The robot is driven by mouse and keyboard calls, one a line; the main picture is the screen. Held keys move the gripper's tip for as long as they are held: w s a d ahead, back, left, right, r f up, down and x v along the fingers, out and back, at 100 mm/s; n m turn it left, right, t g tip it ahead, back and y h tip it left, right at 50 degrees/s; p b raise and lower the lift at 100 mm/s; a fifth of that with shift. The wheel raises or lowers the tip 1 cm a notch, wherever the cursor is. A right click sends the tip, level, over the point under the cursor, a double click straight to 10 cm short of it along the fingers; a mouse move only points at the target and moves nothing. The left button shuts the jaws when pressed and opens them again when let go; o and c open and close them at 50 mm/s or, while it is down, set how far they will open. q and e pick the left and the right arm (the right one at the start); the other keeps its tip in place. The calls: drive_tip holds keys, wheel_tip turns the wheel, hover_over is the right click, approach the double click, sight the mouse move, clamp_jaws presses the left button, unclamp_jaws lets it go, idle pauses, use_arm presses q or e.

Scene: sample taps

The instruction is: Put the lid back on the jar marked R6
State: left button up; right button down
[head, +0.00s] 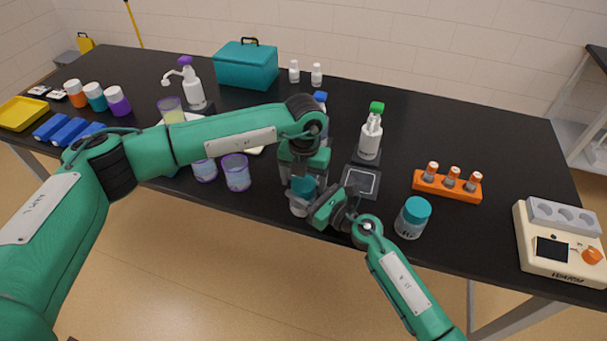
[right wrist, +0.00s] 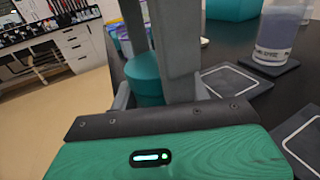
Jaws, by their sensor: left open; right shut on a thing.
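A pale jar (head: 298,208) with a teal lid (head: 302,187) is at the table's front edge; its marking is hidden. My right gripper (head: 308,206) comes in from the right and is shut on this jar. In the right wrist view the teal lid (right wrist: 146,78) shows between its fingers. My left gripper (head: 303,173) points down from above, open, its fingers around or just beside the lid. The lid appears to sit on the jar; I cannot tell if it is fully seated. A second teal-lidded jar (head: 412,217) stands to the right; its label is too small to read.
A dark square pad (head: 361,182) lies empty behind my right gripper. A green-topped bottle (head: 371,132), an orange vial rack (head: 447,186) and a cream device (head: 558,245) are to the right. Purple-rimmed cups (head: 236,173) stand left, partly behind my left arm. A teal box (head: 246,66) is at the back.

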use_arm(q)
drive_tip(key=shift+c, duration=0.3)
use_arm(e)
drive_tip(key=shift+s+f, duration=0.1)
drive_tip(key=shift+f, duration=0.3)
use_arm(q)
drive_tip(key=c, duration=1)
drive_tip(key=m, duration=0.4)
drive_tip(key=shift+s+d, duration=0.1)
drive_tip(key=shift+d, duration=0.05)
drive_tip(key=shift+c, duration=0.2)
use_arm(e)
drive_tip(key=shift+s+a, duration=0.1)
